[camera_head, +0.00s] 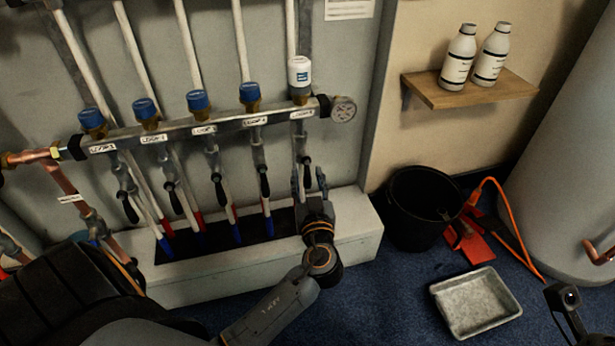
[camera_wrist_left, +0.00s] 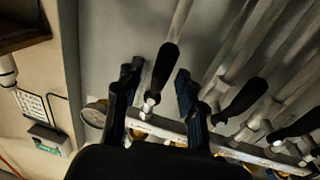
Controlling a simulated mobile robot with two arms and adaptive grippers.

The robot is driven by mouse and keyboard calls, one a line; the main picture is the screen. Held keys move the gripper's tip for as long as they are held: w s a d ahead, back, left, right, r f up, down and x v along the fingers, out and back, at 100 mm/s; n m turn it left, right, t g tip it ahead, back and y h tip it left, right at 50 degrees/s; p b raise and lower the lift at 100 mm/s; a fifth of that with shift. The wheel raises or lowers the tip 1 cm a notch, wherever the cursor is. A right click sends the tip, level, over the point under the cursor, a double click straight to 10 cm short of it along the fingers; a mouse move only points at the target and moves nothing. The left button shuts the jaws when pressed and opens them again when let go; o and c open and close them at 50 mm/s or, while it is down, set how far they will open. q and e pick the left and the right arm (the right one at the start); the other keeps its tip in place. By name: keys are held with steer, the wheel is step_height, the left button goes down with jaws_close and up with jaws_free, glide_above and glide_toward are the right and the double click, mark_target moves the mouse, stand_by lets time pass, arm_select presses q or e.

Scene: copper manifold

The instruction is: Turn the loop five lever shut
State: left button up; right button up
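The loop five lever (camera_head: 307,172) has a black handle. It hangs down from its valve at the right end of the manifold, roughly in line with its pipe. My left gripper (camera_head: 309,178) is open, its fingers pointing up with one on each side of this handle. In the left wrist view the handle (camera_wrist_left: 166,64) stands between the two dark fingers (camera_wrist_left: 152,92), with a visible gap to each. I see no clear contact. A black part at the lower right edge of the head view looks like my right gripper (camera_head: 568,305); its fingertips cannot be made out.
Several similar levers hang left of loop five; the neighbouring one (camera_head: 264,182) is close. The manifold bar (camera_head: 180,131) ends in a gauge (camera_head: 343,109). A white ledge (camera_head: 345,240) lies below. A black bucket (camera_head: 405,225), grey tray (camera_head: 476,302) and bottle shelf (camera_head: 470,92) are to the right.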

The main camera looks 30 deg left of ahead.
arm_select(q)
steer(key=shift+w+a, duration=0.4)
steer(key=shift+w, duration=0.05)
jaws_close()
